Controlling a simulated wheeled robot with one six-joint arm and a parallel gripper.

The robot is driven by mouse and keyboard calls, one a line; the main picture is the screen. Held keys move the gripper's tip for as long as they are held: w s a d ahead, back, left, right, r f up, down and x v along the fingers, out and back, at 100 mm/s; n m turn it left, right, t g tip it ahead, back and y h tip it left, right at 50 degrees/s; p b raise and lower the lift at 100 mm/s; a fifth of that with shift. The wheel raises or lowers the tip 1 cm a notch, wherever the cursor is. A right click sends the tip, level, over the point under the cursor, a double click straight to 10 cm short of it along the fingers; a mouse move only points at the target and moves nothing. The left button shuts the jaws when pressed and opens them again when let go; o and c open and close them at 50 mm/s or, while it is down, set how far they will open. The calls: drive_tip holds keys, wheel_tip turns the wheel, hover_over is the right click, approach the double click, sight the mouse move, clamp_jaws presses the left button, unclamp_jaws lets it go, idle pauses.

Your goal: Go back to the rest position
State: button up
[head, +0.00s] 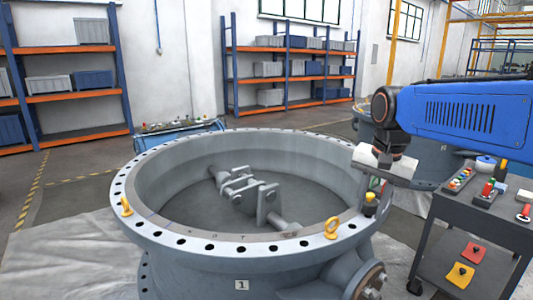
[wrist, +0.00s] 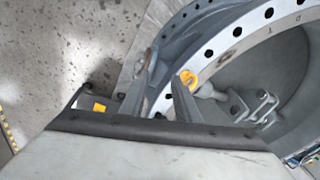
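The big grey valve body (head: 240,250) lies flat, its wide flange ring with bolt holes facing up. Inside it are the grey disc (head: 195,205) and a hinge bracket (head: 240,185). My gripper (head: 373,195) hangs over the flange's right side, pointing down. In the wrist view my gripper's two fingers (wrist: 168,65) are apart with nothing seen between them.
A dark cart (head: 450,225) with buttons and small items stands at the right, close to my arm. Another valve body (head: 430,155) is behind the arm. Shelves (head: 290,70) and a blue bench (head: 180,132) stand at the back. Floor at the left is open.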

drive_tip(key=s+d+f+n+t, duration=0.1)
drive_tip(key=s+f+n, duration=0.2)
drive_tip(key=s+f, duration=0.3)
drive_tip(key=s+d+f+n+t, duration=0.1)
drive_tip(key=s+d+f+n, duration=0.1)
drive_tip(key=s+f+n, duration=0.2)
drive_tip(key=s+f, duration=0.3)
drive_tip(key=s, duration=0.5)
drive_tip(key=shift+s+f+n+t, duration=0.15)
drive_tip(key=shift+s+n+t, duration=0.15)
drive_tip(key=shift+s+t, duration=0.1)
